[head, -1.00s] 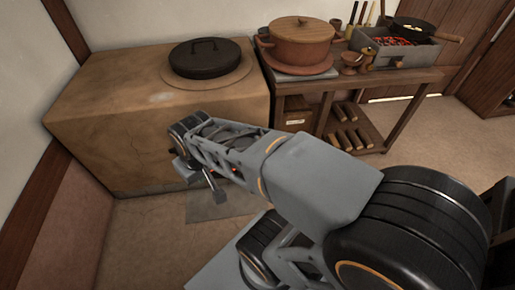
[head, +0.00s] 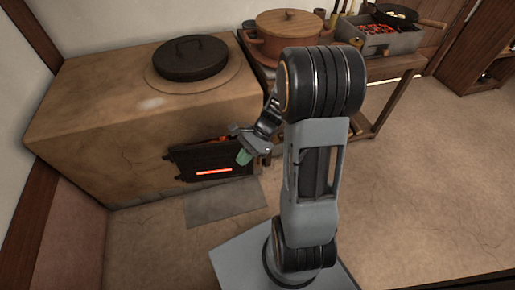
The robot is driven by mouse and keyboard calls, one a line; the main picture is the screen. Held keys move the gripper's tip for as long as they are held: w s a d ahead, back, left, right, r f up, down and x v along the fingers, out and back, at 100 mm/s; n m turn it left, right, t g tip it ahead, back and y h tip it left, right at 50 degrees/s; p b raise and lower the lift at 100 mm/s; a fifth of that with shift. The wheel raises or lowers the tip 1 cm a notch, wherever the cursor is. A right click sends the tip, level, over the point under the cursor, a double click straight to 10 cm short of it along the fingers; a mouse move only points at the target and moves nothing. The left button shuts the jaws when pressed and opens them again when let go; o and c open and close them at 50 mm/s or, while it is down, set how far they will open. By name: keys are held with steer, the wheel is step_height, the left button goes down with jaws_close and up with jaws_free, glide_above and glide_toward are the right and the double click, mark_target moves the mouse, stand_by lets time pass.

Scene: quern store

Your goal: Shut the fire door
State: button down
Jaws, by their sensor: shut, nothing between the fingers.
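The fire door (head: 195,160) is a dark panel low on the front of the clay stove (head: 85,130). A bright red glowing slot shows along its lower part. A little orange shows at its top edge, near my gripper. I cannot tell whether the door is flush with the stove or slightly ajar. My gripper (head: 243,155) is shut and empty, with a greenish part at its tip. It is in front of the right end of the door and hides part of it; I cannot tell whether it touches.
A black lidded pan (head: 191,58) sits on the stove top. A wooden table (head: 395,75) at the right holds a terracotta pot (head: 290,28) and a grill box with coals (head: 385,36). A grey slab (head: 225,202) lies before the stove. The floor at right is clear.

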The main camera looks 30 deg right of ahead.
steer(key=w+d+f+m+t+p, duration=0.1)
steer(key=d+f+m+t+p, duration=0.1)
steer(key=d+f+m+t, duration=1.1)
steer(key=w+d+f+m+t+p, duration=0.15)
steer(key=f+m+t, duration=0.5)
steer(key=m, duration=1.35)
steer(key=w+a+f+g+b, duration=0.1)
steer(key=w+a+f+b, duration=0.1)
steer(key=w, duration=1)
steer(key=shift+w+a+g+h+b, duration=0.15)
steer(key=shift+w+g+h+b, duration=0.25)
steer(key=shift+b, duration=0.2)
